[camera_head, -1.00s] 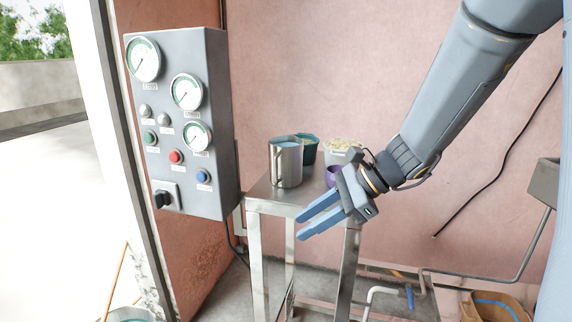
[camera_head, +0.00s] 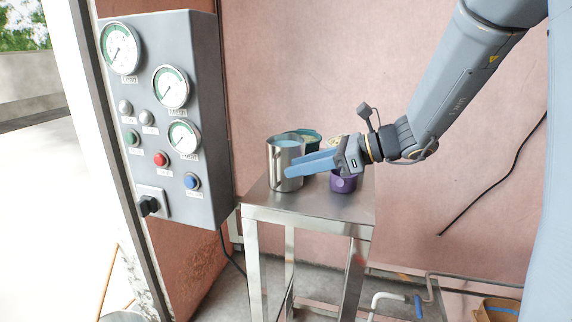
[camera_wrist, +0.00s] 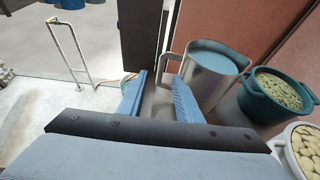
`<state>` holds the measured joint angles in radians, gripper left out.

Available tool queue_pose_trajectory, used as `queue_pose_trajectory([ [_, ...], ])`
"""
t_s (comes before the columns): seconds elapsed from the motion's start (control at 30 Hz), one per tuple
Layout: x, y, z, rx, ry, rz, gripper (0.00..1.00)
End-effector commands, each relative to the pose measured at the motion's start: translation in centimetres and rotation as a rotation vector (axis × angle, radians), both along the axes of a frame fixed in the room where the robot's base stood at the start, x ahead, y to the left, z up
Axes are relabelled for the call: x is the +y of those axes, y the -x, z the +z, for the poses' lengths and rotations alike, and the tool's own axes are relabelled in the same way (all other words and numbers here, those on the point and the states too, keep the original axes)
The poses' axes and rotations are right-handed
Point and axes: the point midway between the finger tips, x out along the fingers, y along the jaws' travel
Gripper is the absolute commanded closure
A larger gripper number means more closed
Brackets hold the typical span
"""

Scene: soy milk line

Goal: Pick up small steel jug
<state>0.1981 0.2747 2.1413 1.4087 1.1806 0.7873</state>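The small steel jug (camera_head: 276,172) stands upright on the small steel table (camera_head: 310,208), with pale bluish contents near its rim. In the wrist view the jug (camera_wrist: 208,75) is just ahead and to the right of my fingers, with its handle (camera_wrist: 164,66) on its left side, ahead of the gap between them. My gripper (camera_head: 290,168) is open and empty. In the head view its fingers overlap the jug's right part and hide the handle. The wrist view shows my gripper (camera_wrist: 158,78) with a clear gap between its fingers; I cannot tell whether they touch the jug.
A teal pot (camera_wrist: 278,92) of greenish grains and a pale pot (camera_wrist: 302,150) of beans stand right of the jug. A purple cup (camera_head: 344,184) is on the table below my gripper. A grey gauge panel (camera_head: 165,110) stands at left, and the pink wall is behind.

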Motion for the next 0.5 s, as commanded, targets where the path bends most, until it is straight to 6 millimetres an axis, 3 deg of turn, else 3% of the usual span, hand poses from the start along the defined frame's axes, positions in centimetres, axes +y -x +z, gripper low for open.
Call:
queue_pose_trajectory([
  [0.3,1.6,-1.1,-1.0,0.003,-0.003,-0.018,0.68],
  [0.5,4.2,-1.9,-1.9,0.003,-0.002,-0.017,0.68],
])
